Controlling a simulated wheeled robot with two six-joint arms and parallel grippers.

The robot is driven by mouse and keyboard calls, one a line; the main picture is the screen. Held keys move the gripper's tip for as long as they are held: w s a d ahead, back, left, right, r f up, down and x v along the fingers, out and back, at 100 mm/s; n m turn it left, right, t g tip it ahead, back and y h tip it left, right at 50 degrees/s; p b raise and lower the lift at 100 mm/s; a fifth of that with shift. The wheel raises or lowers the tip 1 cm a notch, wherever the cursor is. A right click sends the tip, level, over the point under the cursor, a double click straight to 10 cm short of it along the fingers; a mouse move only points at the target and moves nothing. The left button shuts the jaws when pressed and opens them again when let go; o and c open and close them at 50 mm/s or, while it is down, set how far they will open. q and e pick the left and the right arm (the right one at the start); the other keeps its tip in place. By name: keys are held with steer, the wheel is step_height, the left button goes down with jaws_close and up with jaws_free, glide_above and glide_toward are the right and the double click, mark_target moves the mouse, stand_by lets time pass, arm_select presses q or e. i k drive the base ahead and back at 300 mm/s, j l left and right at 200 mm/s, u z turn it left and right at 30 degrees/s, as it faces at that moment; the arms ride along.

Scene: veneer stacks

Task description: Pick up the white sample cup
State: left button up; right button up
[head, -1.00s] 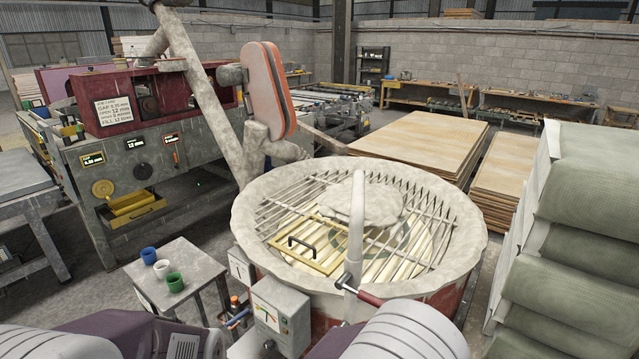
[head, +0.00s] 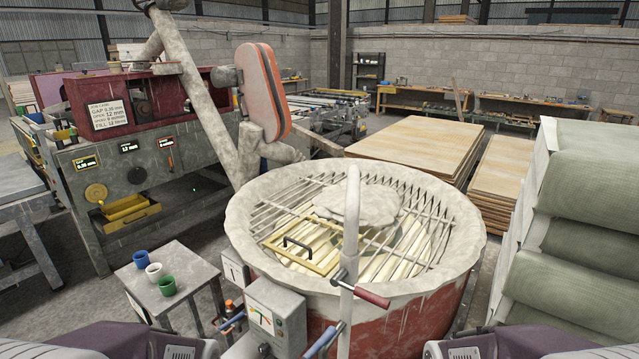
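The white sample cup (head: 154,271) stands upright on a small grey metal table (head: 190,297) at the lower left of the head view. It stands between a blue cup (head: 141,259) behind it and a green cup (head: 167,285) in front of it. The three cups form a short row and nothing covers them. Neither gripper shows in the head view. Only purple-grey parts of my arms show along the bottom edge, apart from the cups.
A large round vat (head: 246,237) with a barred top stands right of the small table. A grey control box (head: 275,316) and pipe handles are on its near side. A red-topped machine (head: 140,170) stands behind the table. Rolled green material (head: 590,205) is stacked at right.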

mark_target(156, 274)
steer(key=u, duration=1.3)
